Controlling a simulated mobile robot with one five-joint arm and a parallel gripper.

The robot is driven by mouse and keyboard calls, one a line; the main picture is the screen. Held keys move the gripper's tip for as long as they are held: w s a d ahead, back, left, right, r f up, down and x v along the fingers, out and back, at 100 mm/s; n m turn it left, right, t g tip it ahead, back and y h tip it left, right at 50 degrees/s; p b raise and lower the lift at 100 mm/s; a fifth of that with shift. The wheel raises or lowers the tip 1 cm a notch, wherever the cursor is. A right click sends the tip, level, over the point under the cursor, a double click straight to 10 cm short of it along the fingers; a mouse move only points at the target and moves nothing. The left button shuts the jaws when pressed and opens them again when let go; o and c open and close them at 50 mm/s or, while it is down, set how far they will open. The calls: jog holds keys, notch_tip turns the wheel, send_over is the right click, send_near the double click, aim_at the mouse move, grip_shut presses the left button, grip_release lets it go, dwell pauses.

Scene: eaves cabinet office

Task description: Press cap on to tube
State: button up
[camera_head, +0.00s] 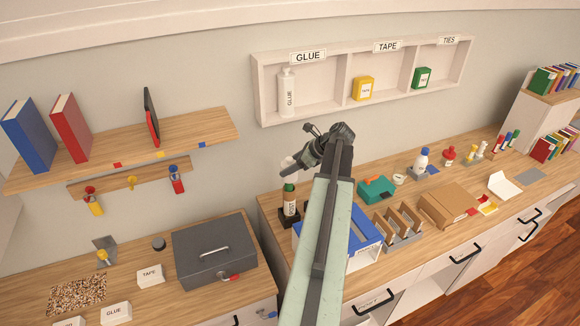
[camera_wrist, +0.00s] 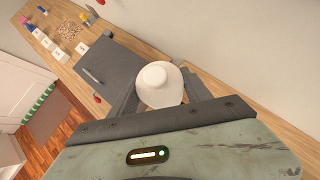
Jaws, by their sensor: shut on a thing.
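My gripper (camera_head: 294,169) is shut on a white round cap (camera_wrist: 158,82), with a dark finger on each side of it in the wrist view. In the head view only a small pale part of the cap (camera_head: 286,163) shows by the fingers.
A grey cash box (camera_head: 214,252) lies to the left. A blue-topped white box (camera_head: 364,240) and a wooden rack (camera_head: 398,222) stand to the right, partly behind my arm. The wall cubby (camera_head: 325,105) with glue, tape and ties hangs above.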

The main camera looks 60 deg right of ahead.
aim_at(290, 180)
jog(key=shift+f+b, duration=3.55)
jog(key=shift+f, duration=0.05)
jog(key=o, duration=1.4)
jog(key=p+v, duration=0.5)
jog(key=v, duration=0.2)
jog(key=shift+s+r+p, duration=0.25)
jog(key=shift+r+p, duration=0.05)
jog(key=shift+r, duration=0.05)
